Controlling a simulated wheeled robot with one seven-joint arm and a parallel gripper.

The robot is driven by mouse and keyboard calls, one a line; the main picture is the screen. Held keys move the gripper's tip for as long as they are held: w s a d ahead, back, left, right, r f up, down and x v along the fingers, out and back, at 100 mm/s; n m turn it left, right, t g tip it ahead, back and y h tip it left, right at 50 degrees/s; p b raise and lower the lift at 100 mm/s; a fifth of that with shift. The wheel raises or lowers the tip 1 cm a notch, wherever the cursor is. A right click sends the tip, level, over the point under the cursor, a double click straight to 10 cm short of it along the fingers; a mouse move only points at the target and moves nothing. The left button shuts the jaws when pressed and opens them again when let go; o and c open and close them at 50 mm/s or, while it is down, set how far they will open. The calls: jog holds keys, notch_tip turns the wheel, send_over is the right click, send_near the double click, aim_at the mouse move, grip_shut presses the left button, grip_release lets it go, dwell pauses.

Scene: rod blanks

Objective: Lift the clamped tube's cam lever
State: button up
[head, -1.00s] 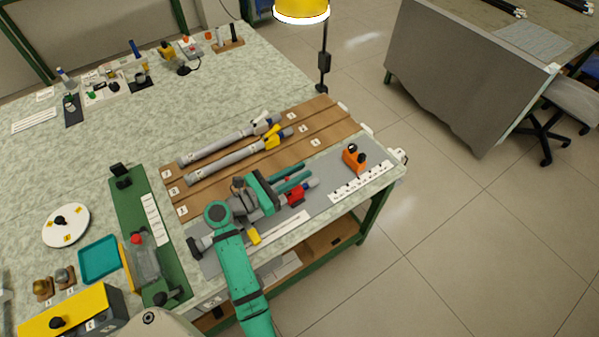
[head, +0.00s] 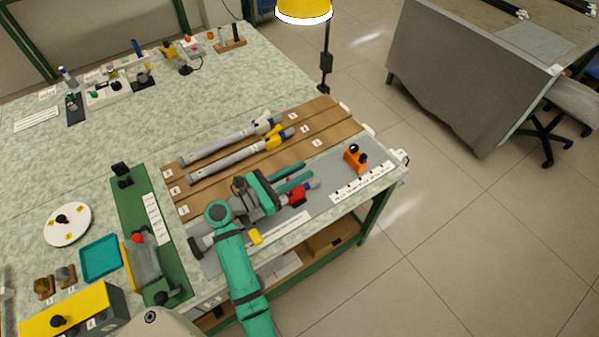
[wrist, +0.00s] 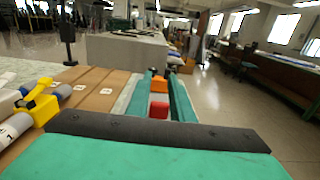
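The clamped tube lies along the grey mat (head: 328,188) at the table's front, mostly hidden beneath my arm. Its red cam lever or collar (head: 297,196) shows near its right end, with the grey tube end (head: 313,183) beyond. In the wrist view, the red part (wrist: 159,110) appears between my two teal fingers. My gripper (head: 304,174) is over that right end, with its fingers apart; it also shows in the wrist view (wrist: 160,92). I see no finger closed on the red part. Whether either touches it, and the lever's exact angle, I cannot tell.
Two more grey tubes, one with a white collar (head: 264,123) and one with a yellow collar (head: 274,139), lie on the brown board (head: 325,120). A yellow piece (head: 255,237) sits beside my arm.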

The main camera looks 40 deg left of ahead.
jog(key=o, duration=0.3)
jog(key=shift+o, duration=0.2)
jog(key=v, duration=1.1)
